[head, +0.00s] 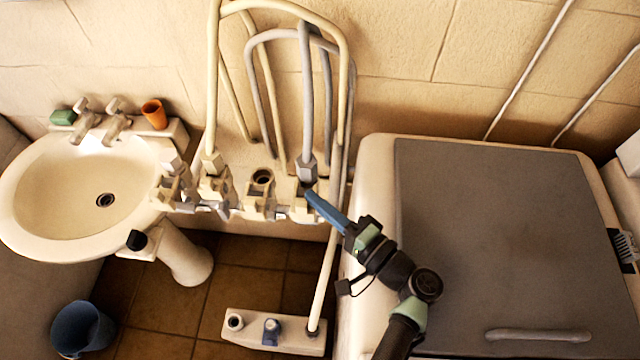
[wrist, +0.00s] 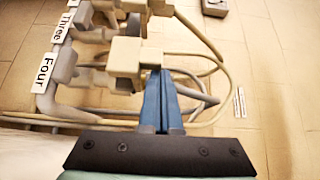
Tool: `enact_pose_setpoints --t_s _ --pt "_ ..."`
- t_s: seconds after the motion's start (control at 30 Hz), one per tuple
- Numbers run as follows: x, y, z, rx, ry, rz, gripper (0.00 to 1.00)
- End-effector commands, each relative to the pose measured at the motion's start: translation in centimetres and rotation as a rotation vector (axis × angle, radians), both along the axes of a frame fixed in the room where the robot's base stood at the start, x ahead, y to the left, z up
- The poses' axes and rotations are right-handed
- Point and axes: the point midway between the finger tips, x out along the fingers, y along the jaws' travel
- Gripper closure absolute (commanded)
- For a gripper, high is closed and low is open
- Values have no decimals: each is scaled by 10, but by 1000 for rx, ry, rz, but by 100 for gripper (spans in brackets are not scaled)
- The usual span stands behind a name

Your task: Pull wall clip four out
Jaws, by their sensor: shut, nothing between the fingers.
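Several wall clips stand in a row along a pale rail by the wall. The rightmost, wall clip four (head: 304,207), is a cream block with a grey hose fitting (head: 306,168) above it. In the wrist view a beige block (wrist: 136,58), level with the label "Four" (wrist: 45,73), stands right in front of my fingertips. My gripper (head: 309,194) has blue fingers, shut together with nothing between them. The fingertips (wrist: 158,74) are at the right side of clip four; I cannot tell whether they touch it. The fingers hide part of the block's lower edge.
A washbasin (head: 60,195) with taps is at left, and a blue bucket (head: 80,328) stands below it. A large grey-lidded chest (head: 480,230) is at right under my arm. Looped hoses (head: 348,80) rise above the clips. A floor block (head: 290,332) holds a pipe.

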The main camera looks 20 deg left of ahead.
Motion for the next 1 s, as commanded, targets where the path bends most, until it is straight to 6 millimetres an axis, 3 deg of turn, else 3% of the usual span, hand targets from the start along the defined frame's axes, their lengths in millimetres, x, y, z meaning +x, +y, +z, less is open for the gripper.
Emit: enact_pose_setpoints --t_s 0.1,0.5,1.0 --pt "-9 -1 2 0 0 1 100" --pt "-12 -3 -1 0 1 4 100" --pt "-41 -66 -1 1 0 -3 100"
